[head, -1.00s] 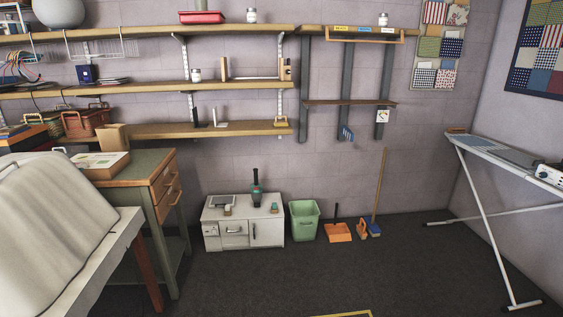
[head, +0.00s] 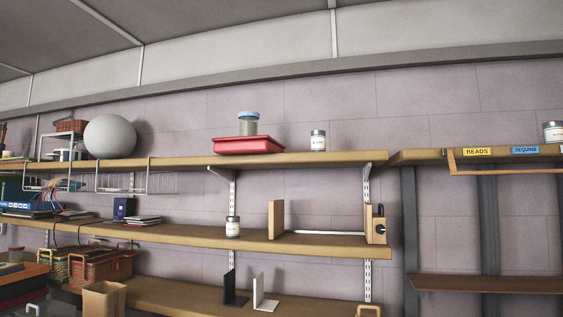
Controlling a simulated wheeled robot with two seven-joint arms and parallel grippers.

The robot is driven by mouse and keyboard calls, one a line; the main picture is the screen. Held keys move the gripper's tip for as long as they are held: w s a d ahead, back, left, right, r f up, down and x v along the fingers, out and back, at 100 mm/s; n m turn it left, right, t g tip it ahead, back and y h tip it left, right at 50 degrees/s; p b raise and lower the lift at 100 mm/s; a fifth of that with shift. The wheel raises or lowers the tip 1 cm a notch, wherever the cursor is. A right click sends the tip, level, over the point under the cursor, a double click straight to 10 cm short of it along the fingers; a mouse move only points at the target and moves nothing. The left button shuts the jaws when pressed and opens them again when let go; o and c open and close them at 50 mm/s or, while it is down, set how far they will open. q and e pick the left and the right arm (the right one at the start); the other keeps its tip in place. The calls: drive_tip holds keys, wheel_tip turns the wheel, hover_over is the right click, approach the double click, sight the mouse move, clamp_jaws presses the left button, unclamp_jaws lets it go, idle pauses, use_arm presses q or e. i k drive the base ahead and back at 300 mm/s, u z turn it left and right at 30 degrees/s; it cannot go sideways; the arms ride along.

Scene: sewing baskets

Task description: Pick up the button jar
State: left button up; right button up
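Several jars stand on the wall shelves, and I cannot tell for sure which is the button jar. A clear greyish jar with a blue lid (head: 248,125) stands upright in or on a red tray (head: 250,146) on the top shelf. A small white-labelled jar (head: 318,141) stands to the right of the tray on the same shelf. Another small labelled jar (head: 233,227) is on the middle shelf. One more jar (head: 553,132) stands at the far right. The labels on the jars are too small to read. Neither of my grippers is in view.
The top shelf (head: 345,160) also holds a grey ball (head: 110,137). A wooden rail with yellow "BEADS" (head: 477,152) and blue "SEQUINS" (head: 525,150) labels is at right. Wire baskets (head: 122,178) hang below the top shelf. The top shelf between the small jar and its right end is clear.

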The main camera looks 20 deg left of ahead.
sight(248, 124)
drive_tip(key=i, duration=0.85)
drive_tip(key=u, duration=0.4)
